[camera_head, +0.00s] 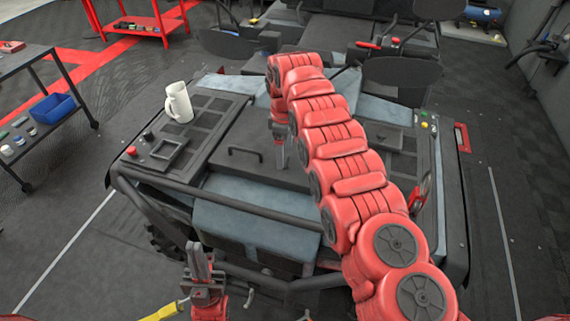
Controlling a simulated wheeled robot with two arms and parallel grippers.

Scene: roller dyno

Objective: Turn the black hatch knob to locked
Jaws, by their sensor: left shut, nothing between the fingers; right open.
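The dark hatch panel (225,168) with a black bar handle (245,152) lies on top of the vehicle's front. My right gripper (281,160) points down at the panel, right of the handle. Its fingers look narrow, and I cannot see the gap between them or whether they touch anything. No hatch knob shows clearly there; the gripper and my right arm cover that area. A small black knob (148,135) stands on the left side panel near a red button, but I cannot tell if it is the hatch knob. My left gripper (196,248) is shut and empty, low in front of the vehicle.
A white jug (180,104) stands on the left side panel. Black tube bars (220,203) cross the vehicle's front near my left gripper. A cart with a blue bin (53,108) stands at left. My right arm hides much of the vehicle's right half.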

